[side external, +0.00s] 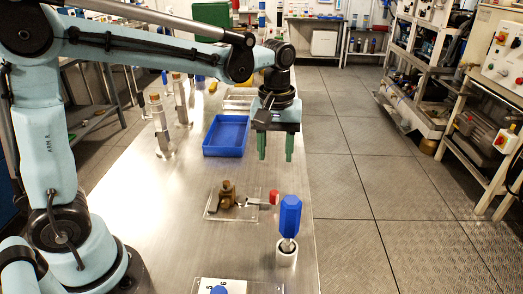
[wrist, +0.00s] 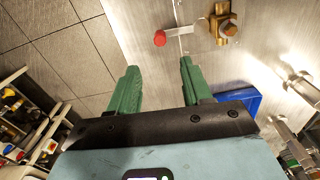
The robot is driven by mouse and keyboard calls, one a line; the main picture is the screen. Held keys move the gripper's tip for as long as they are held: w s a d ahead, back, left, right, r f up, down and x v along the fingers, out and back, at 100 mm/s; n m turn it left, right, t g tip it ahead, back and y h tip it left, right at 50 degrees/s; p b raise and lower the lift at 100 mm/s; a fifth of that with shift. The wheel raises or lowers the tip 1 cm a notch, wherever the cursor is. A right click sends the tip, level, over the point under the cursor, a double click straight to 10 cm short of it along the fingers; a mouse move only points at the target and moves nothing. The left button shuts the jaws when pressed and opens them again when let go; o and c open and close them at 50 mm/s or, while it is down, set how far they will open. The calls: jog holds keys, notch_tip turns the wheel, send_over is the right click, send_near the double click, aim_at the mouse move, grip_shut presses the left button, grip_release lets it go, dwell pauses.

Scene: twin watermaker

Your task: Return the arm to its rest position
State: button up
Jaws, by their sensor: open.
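My gripper (side external: 275,146) has two green fingers pointing down, apart, with nothing between them. In the side external view it hangs above the right edge of the steel bench (side external: 190,205), just right of the blue tray (side external: 227,135). In the wrist view the fingers of my gripper (wrist: 158,84) are spread, with bench and floor showing between them. My light blue arm stretches from its base at the left across the bench top.
A brass valve with a red-ended lever (side external: 228,196) sits on a clear plate. Nearer stands a blue-handled tool (side external: 290,215) in a white holder. Several metal fittings (side external: 160,125) stand at the bench's left. The floor (side external: 370,210) to the right is clear, before shelving racks.

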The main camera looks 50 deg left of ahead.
jog(key=s+a+m+t, duration=0.4)
jog(key=s+m+t, duration=0.3)
jog(key=s, duration=0.3)
jog(key=shift+f+m, duration=0.2)
jog(key=shift+m, duration=0.4)
